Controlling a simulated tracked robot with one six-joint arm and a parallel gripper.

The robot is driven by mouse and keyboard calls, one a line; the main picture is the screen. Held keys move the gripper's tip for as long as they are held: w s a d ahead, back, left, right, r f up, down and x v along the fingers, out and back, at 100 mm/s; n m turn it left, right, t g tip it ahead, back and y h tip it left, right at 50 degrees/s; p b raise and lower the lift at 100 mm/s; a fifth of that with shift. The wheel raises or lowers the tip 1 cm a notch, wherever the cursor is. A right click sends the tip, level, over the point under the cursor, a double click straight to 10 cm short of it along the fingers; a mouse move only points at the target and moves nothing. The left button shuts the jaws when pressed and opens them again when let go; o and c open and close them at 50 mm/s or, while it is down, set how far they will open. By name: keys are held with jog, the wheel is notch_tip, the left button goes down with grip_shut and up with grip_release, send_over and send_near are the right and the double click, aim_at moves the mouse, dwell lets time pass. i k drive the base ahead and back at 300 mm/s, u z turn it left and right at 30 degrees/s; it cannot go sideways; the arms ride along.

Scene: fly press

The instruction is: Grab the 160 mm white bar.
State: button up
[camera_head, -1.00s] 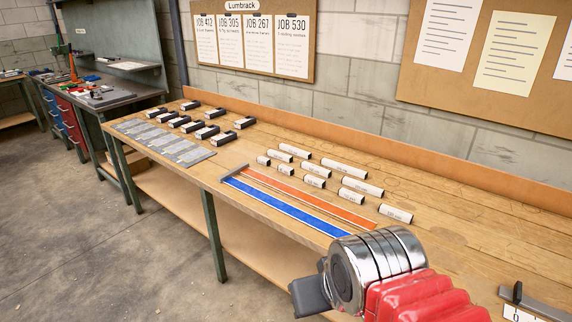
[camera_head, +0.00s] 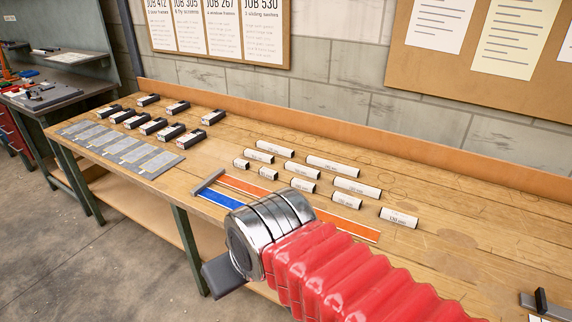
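Several white cylindrical bars of different lengths lie on the wooden bench, with dark end faces. The longest-looking one (camera_head: 333,164) lies at the back right of the group. Another long one (camera_head: 357,187) lies in front of it, and a mid-length one (camera_head: 398,217) lies at the right end. Their printed labels are mostly too small to read, so I cannot tell which is the 160 mm white bar. My gripper (camera_head: 225,275) shows only as a grey piece beyond the silver wrist, in front of the bench's near edge and apart from the bars. Its fingers cannot be made out.
Orange (camera_head: 345,224) and blue (camera_head: 217,197) strips lie on the bench (camera_head: 450,265), partly hidden by my arm. Black-and-white blocks (camera_head: 170,132) and grey plates (camera_head: 118,149) are at the left. A raised orange board (camera_head: 420,150) runs along the back.

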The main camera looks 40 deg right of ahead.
aim_at(305, 170)
jog(key=z, duration=0.15)
jog(key=i, duration=1.05)
jog(key=z, duration=0.3)
